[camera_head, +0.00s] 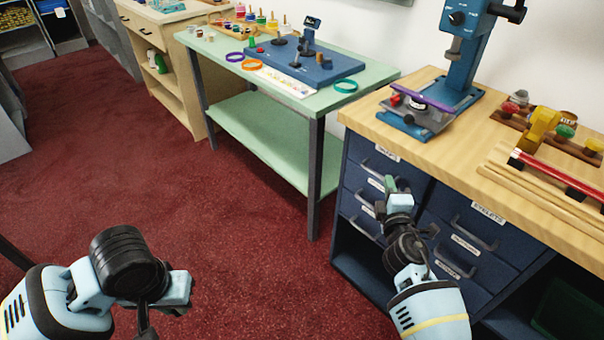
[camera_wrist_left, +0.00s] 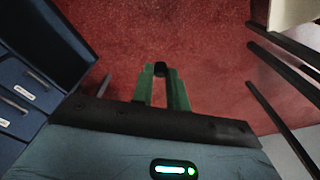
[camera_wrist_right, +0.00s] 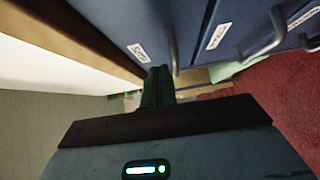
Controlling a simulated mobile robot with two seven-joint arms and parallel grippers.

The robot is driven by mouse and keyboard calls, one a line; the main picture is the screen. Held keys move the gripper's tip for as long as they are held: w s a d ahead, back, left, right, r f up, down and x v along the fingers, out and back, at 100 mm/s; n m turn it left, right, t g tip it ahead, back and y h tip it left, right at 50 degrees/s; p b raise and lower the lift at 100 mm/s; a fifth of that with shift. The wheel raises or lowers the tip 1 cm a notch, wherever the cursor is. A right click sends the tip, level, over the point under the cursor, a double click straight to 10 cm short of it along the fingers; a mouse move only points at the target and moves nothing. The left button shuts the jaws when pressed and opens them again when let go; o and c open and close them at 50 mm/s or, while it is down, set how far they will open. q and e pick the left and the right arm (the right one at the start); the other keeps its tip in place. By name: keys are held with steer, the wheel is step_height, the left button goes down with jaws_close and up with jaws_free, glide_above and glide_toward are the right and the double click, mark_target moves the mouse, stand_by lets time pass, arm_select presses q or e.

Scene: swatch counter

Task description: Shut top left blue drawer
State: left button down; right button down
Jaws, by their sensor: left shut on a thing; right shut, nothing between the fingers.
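The blue cabinet (camera_head: 338,238) stands under the wooden counter. Its top left drawer (camera_head: 410,178) has a white label and a grey handle (camera_head: 372,172); its front looks about flush with the cabinet, but I cannot tell if a small gap remains. My right gripper (camera_head: 390,184) is shut and empty, close in front of the left drawers; its green fingers also show in the right wrist view (camera_wrist_right: 158,86) beside the drawer fronts. Whether they touch is unclear. My left gripper (camera_wrist_left: 161,80) is shut on a small dark thing (camera_wrist_left: 160,68), over the red floor and away from the cabinet.
A blue press (camera_head: 460,60) and a wooden rack (camera_head: 550,165) stand on the wooden counter (camera_head: 445,150). A green table (camera_head: 215,75) with coloured rings is left of the cabinet. The red carpet (camera_head: 190,200) between is clear.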

arm_select(q)
steer(key=shift+r+p, duration=0.35)
steer(key=shift+r, duration=0.1)
arm_select(e)
steer(key=s+a, duration=0.1)
steer(key=s, duration=0.9)
steer(key=shift+a, duration=0.2)
steer(key=shift+f, duration=0.1)
